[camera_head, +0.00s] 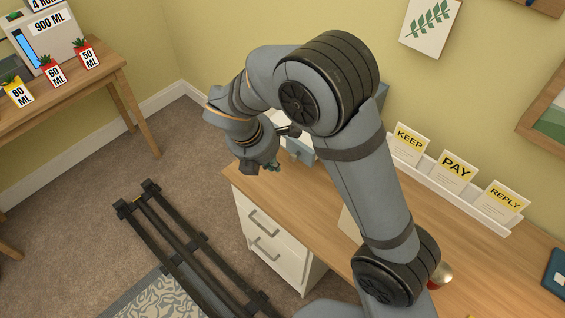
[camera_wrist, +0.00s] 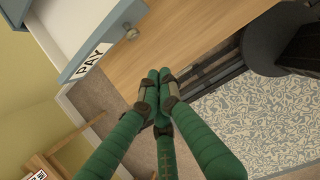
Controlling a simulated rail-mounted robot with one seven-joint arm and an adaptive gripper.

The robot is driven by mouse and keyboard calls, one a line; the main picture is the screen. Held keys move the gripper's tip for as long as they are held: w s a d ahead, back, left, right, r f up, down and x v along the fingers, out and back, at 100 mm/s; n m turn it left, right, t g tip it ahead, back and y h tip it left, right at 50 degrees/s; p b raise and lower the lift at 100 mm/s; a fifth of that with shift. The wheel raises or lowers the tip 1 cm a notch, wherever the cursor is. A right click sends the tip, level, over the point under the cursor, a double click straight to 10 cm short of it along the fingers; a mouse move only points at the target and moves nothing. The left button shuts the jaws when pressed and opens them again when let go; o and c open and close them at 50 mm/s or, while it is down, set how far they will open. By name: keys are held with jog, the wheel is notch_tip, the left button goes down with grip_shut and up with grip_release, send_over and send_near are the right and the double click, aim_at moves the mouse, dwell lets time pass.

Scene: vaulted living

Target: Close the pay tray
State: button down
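The pay tray (camera_wrist: 98,45) is a blue-grey drawer front with a white PAY label and a round knob (camera_wrist: 132,34), at the upper left of the wrist view. Its pale interior (camera_wrist: 62,22) shows behind the front, so it stands open. In the head view part of the blue-grey unit (camera_head: 300,150) shows at the desk's far left end, mostly hidden by my arm. My gripper (camera_wrist: 158,76) has green fingers with their tips together and nothing visible between them. The tips are apart from the knob, below and right of it in the wrist view. In the head view my gripper (camera_head: 271,168) hangs by the desk's left edge.
The wooden desk (camera_head: 440,240) has white drawers (camera_head: 268,240) below. A white rack (camera_head: 480,208) holds KEEP, PAY and REPLY cards along the wall. A side table (camera_head: 95,85) with labelled pots stands at upper left. Carpet (camera_head: 80,215) lies open between them.

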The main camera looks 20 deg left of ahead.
jog(key=w+d+f+p, duration=0.1)
jog(key=w+d+f, duration=0.1)
jog(key=w+f, duration=0.3)
jog(key=shift+w+d, duration=0.15)
jog(key=shift+d, duration=0.1)
